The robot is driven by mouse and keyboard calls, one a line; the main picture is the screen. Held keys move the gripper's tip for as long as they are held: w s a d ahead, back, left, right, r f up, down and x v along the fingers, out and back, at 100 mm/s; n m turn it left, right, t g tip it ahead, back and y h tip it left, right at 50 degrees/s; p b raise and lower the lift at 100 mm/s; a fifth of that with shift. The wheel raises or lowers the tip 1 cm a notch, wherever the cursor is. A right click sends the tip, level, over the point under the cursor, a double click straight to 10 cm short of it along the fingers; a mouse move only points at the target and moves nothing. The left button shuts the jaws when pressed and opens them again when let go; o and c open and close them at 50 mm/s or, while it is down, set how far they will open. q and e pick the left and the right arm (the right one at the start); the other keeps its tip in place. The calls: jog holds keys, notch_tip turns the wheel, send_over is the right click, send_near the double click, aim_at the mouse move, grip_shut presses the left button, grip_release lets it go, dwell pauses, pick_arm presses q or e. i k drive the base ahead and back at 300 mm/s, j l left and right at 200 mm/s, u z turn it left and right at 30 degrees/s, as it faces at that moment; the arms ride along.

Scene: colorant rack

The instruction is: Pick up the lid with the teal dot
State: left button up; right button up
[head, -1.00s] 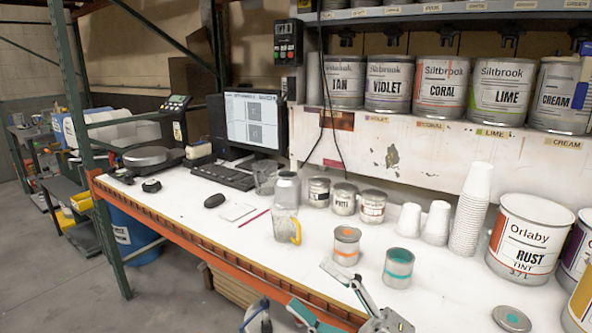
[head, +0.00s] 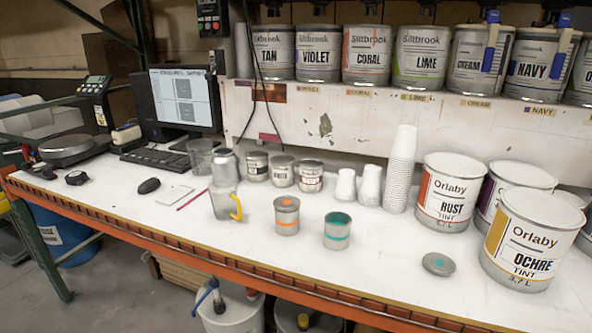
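The lid with the teal dot (head: 438,264) is a small round grey disc lying flat on the white bench top. It lies in front of the rust can and to the left of the ochre can, apart from both. A small open can with a teal band (head: 337,233) stands to its left, with teal inside. Beside that can stands a small can with an orange band (head: 286,217), closed by a lid with an orange dot. Neither of my grippers is in the head view.
The rust can (head: 449,193) and the ochre can (head: 531,241) stand at the right. Stacked white cups (head: 401,170) and a glass jug with a yellow handle (head: 222,203) are farther left. The bench top (head: 390,287) around the lid is clear. The bench has an orange front edge.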

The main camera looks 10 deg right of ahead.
aim_at(439, 264)
jog(key=z, duration=1.35)
